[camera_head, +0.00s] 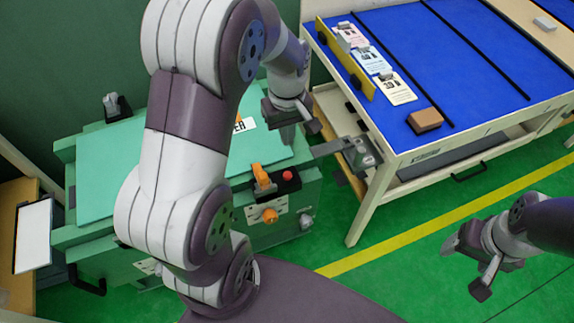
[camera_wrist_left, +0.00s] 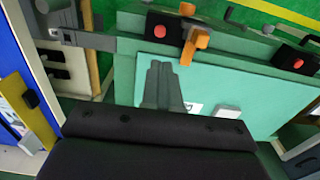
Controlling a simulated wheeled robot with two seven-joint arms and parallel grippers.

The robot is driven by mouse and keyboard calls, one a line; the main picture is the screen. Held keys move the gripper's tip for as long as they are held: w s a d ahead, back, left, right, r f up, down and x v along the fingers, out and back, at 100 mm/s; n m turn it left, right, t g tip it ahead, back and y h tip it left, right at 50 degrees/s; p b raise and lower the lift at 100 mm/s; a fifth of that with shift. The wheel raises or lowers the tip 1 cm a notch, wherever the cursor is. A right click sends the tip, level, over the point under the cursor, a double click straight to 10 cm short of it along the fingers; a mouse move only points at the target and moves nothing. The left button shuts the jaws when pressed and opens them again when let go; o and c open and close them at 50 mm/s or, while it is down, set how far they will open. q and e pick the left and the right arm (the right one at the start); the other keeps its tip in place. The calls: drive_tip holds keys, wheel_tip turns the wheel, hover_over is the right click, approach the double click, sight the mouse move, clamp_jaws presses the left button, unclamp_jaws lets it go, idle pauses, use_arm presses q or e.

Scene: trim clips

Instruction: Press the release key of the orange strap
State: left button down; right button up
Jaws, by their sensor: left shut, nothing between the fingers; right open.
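The orange strap (camera_head: 263,180) sits at the front edge of the green bench, lapping onto the edge of its top panel; it also shows in the left wrist view (camera_wrist_left: 196,42). Close beside it is a black block with a red button (camera_head: 287,175), also in the left wrist view (camera_wrist_left: 160,30). I cannot tell for sure that this button is the release key. My left gripper (camera_head: 288,134) is shut and empty above the green panel, behind the strap and button and apart from them. Its fingers show in the left wrist view (camera_wrist_left: 163,88). My right gripper (camera_head: 467,267) is open and empty over the floor.
The green panel (camera_head: 105,190) is partly hidden by my left arm. A second black block with a red button (camera_wrist_left: 297,62) shows in the left wrist view. A blue-topped table (camera_head: 440,50) with cards and a brown block (camera_head: 425,120) stands to the right.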

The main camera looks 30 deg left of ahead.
sight(287, 174)
use_arm(q)
wheel_tip(287, 174, down, 14)
drive_tip(key=shift+s+r+b, duration=0.15)
drive_tip(key=shift+r+b, duration=0.1)
drive_tip(key=shift+b, duration=0.5)
